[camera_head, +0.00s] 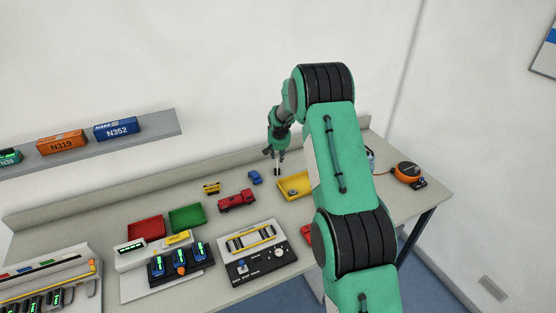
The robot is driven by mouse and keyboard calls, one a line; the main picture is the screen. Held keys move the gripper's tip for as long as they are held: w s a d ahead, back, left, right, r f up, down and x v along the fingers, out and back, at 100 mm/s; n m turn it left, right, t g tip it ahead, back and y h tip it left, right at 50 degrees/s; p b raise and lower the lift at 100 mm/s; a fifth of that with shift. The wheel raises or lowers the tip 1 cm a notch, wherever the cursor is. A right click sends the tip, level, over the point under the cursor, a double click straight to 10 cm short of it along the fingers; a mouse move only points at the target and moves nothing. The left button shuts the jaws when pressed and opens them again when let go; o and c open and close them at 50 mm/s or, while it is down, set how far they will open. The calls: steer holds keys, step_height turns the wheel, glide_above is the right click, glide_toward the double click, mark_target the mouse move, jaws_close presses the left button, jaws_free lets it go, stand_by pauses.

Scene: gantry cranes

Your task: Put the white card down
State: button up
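My gripper (276,162) points down over the back of the table, just above and left of the yellow tray (283,190). A small pale and dark shape shows at its fingertips, too small to tell whether it is the white card or part of the fingers. I cannot tell whether the fingers are open or shut. I cannot make out a white card anywhere else on the table. My arm hides part of the table to the right of the yellow tray.
Left of the tray are a blue toy car (255,177), a red truck (237,201) and a yellow toy (211,188). Green (187,219) and red (146,228) trays and control panels (258,252) fill the front left. An orange round device (407,172) stands at right.

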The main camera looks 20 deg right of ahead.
steer(key=v, duration=0.2)
steer(key=shift+s+r, duration=0.15)
steer(key=shift+r, duration=0.05)
stand_by(0.6)
steer(key=s+a+r+n, duration=0.1)
steer(key=s+a+r, duration=0.4)
steer(key=s+r, duration=0.4)
steer(key=s+a+r, duration=0.5)
steer(key=s+r, duration=0.3)
steer(key=r, duration=0.4)
steer(key=s+a+r+n, duration=0.1)
steer(key=s+a+r, duration=0.5)
steer(key=s+r, duration=0.3)
steer(key=s+a+r+n+t+y, duration=0.1)
steer(key=s+a+r, duration=0.2)
steer(key=s, duration=0.5)
steer(key=s+a+r, duration=0.2)
steer(key=s+r, duration=0.1)
steer(key=s, duration=0.5)
steer(key=s+a+f, duration=0.1)
steer(key=s+a, duration=0.1)
steer(key=s, duration=0.7)
steer(key=s+a+f+n, duration=0.1)
steer(key=s+a, duration=0.1)
steer(key=s, duration=0.8)
steer(key=shift+f+t+y, duration=0.25)
steer(key=shift+t+y, duration=0.05)
